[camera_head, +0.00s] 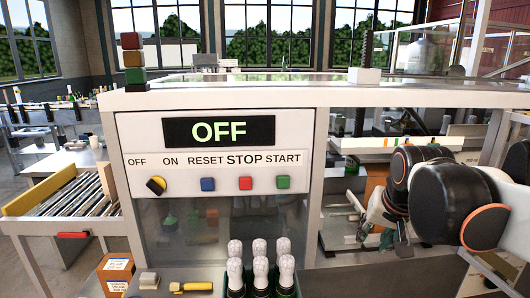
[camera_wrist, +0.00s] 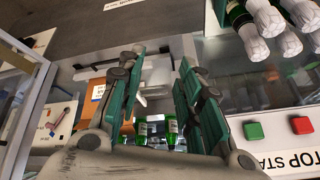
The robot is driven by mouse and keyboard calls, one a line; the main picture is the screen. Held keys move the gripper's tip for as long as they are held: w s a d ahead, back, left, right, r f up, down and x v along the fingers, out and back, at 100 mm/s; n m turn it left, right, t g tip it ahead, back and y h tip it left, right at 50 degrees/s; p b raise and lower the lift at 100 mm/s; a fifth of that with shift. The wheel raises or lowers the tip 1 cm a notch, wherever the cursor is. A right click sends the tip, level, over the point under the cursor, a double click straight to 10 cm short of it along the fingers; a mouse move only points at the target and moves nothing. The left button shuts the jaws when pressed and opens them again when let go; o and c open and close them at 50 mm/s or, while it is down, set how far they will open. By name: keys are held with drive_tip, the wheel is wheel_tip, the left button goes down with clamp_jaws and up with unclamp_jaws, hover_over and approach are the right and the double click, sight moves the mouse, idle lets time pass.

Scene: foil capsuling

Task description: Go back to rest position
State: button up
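My arm reaches in from the right of the head view, to the right of the machine's control panel (camera_head: 220,155). My gripper (camera_head: 372,232) hangs there beside the machine, partly hidden by my own arm. In the wrist view its two green fingers stand wide apart, with nothing held between them (camera_wrist: 157,62). The panel display (camera_head: 219,131) reads OFF. Below it are a black and yellow selector knob (camera_head: 156,185), a blue button (camera_head: 208,184), a red button (camera_head: 245,183) and a green button (camera_head: 283,182). The gripper is apart from them.
Several white-capped bottles (camera_head: 260,264) stand in front of the panel, also seen in the wrist view (camera_wrist: 265,18). A cardboard box (camera_head: 116,272) and a yellow-handled tool (camera_head: 191,287) are at lower left. Shelving (camera_head: 345,200) lies close around my gripper. A roller conveyor (camera_head: 68,194) is at left.

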drive_tip(key=s+a+f+n, duration=0.2)
drive_tip(key=s+f, duration=0.1)
drive_tip(key=s, duration=0.4)
drive_tip(key=s+a+f+n+t, duration=0.1)
drive_tip(key=s+a+f+n, duration=0.1)
drive_tip(key=s, duration=0.6)
drive_tip(key=shift+s+a+f+t+p, duration=0.15)
drive_tip(key=shift+s+f+t+p, duration=0.15)
drive_tip(key=shift+f, duration=0.25)
drive_tip(key=shift+r, duration=0.15)
